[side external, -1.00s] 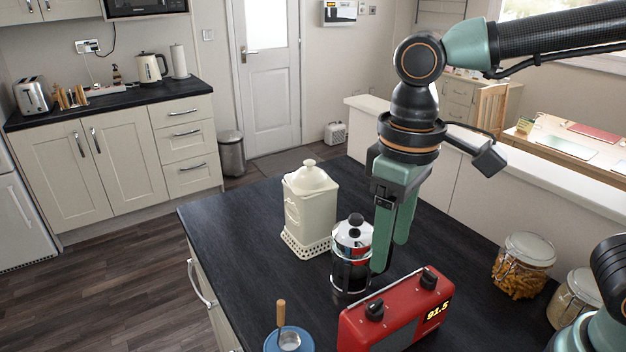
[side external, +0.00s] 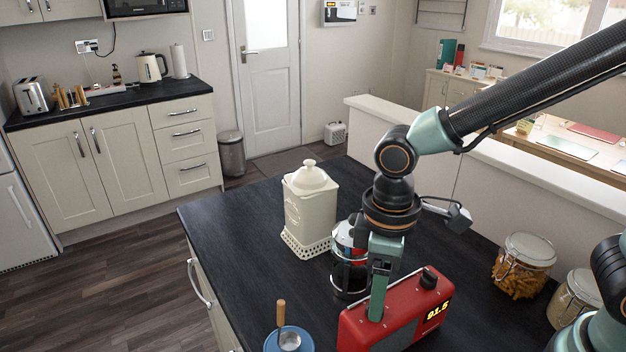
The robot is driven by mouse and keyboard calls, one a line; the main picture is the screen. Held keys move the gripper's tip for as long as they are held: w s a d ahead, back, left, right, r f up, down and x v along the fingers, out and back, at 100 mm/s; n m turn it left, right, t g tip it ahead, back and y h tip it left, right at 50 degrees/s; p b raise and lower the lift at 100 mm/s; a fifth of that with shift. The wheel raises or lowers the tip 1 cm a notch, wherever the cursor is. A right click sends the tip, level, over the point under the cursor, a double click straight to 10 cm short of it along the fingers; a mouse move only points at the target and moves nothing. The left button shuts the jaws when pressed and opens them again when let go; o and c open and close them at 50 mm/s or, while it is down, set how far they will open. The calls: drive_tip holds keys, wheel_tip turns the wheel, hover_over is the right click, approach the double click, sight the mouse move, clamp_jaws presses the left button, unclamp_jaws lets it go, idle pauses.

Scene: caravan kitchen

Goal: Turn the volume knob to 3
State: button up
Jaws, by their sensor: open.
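A red radio (side external: 410,305) with a lit display reading 91.5 stands near the front of the dark worktop. Two dark knobs sit on its top. The right knob (side external: 429,278) is in plain view. The left knob is hidden behind my gripper. Which one is the volume knob, and any number marks, I cannot make out. My gripper (side external: 376,314) points down with its fingertips at the left knob's place on the radio's top. It is open, seen nearly edge-on. Whether the fingers touch the knob I cannot tell.
A French press (side external: 347,268) stands close behind my gripper, partly hidden by it. A cream canister (side external: 309,212) stands farther back. A blue dish (side external: 297,340) with a wooden-handled tool lies left of the radio. Glass jars (side external: 523,264) stand at right.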

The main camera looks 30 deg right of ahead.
drive_tip(key=shift+a+f, duration=0.1)
drive_tip(key=shift+f, duration=1)
clamp_jaws()
drive_tip(key=shift+m, duration=0.7)
unclamp_jaws()
